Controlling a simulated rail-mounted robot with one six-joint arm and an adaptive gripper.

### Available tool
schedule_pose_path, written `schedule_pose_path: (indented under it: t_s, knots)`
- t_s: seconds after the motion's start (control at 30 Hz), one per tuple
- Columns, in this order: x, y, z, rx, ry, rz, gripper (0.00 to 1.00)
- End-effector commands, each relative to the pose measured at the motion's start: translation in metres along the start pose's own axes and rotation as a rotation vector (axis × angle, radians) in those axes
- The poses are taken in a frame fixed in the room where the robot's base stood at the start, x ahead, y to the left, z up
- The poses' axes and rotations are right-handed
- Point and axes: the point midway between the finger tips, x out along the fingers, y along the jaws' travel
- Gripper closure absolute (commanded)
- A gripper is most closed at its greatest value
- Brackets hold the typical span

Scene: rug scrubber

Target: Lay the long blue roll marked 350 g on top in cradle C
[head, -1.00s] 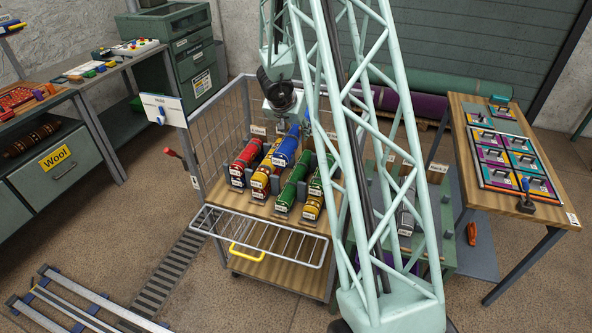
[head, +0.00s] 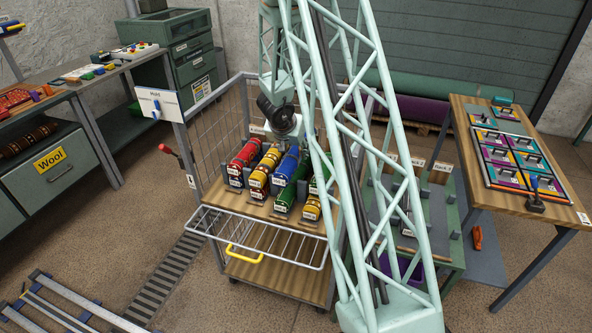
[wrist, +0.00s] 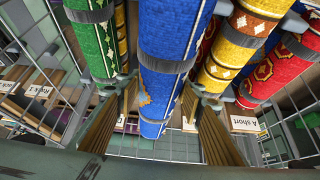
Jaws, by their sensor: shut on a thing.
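The blue roll (head: 286,166) is in my gripper (head: 285,143), between the yellow-and-red roll and the green roll on the trolley. In the wrist view the blue roll (wrist: 165,100) runs down the middle, with a grey band around it and one wood-coloured gripper finger on each side. I cannot tell whether it touches the cradle under it. Its 350 g mark is not readable, and no cradle C label can be read. A sign reading "A short" (wrist: 248,122) shows at the right of the wrist view.
A red roll (head: 243,160) and a yellow-and-red roll (head: 263,172) lie left of it; a green roll (head: 287,198) lies right. My arm's lattice hides part of the trolley's right side. A wire rack (head: 258,238) fronts the trolley. A table with coloured panels (head: 555,190) stands right.

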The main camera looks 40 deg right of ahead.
Motion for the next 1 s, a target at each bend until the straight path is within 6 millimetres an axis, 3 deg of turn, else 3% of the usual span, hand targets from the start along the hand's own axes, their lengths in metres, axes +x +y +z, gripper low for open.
schedule_pose_path:
  t_s: [0.3, 0.77, 1.0]
  knots:
    - [0.024, 0.000, 0.015, 0.001, 0.001, 0.000, 0.81]
    - [0.026, 0.000, 0.016, 0.001, 0.001, 0.000, 0.81]
    - [0.036, 0.000, 0.023, 0.001, 0.000, 0.001, 0.81]
